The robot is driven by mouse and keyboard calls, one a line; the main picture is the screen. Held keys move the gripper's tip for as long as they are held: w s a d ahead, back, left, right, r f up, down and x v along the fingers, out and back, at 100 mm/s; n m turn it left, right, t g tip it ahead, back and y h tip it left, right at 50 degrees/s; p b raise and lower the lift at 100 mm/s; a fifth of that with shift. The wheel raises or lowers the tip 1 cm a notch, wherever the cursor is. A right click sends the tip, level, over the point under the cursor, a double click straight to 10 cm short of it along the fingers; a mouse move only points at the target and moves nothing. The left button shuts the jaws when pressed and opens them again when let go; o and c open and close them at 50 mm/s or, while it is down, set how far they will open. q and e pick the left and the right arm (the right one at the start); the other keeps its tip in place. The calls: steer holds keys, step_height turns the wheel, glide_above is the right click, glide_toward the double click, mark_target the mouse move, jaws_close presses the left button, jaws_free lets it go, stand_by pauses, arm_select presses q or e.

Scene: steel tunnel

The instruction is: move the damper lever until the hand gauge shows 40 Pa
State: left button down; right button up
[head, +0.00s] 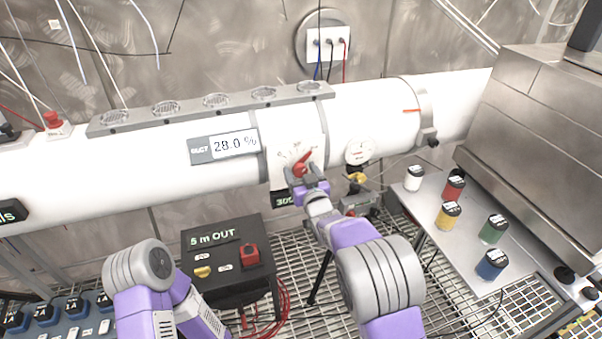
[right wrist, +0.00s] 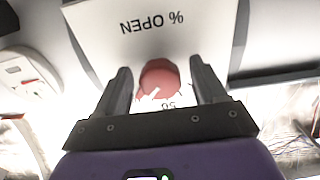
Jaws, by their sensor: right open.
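The red damper lever (head: 303,164) sits on a white scale plate on the white duct, and its tip points up and to the right. My right gripper (head: 300,178) is at the lever. In the right wrist view the red knob (right wrist: 158,79) shows between the two open fingers (right wrist: 163,88), with a gap on each side. The plate (right wrist: 215,25) reads "% OPEN", upside down. A round white dial (head: 360,151) with a small pointer is right of the lever; its reading is too small to tell. I cannot tell whether it is the hand gauge. My left gripper is out of view.
A dark label (head: 283,200) below the lever is partly hidden by my right gripper. A black "5 m OUT" box (head: 228,250) stands below. Several coloured jars, including a yellow one (head: 448,214), stand on a shelf at right.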

steer(key=c, duration=1.1)
steer(key=shift+o, duration=0.2)
steer(key=shift+f+n+b, duration=0.15)
steer(key=shift+n+b, duration=0.65)
steer(key=shift+b, duration=0.1)
steer(key=shift+n+b, duration=0.3)
steer(key=shift+n, duration=0.2)
steer(key=o, duration=1.1)
steer(key=shift+c, duration=0.2)
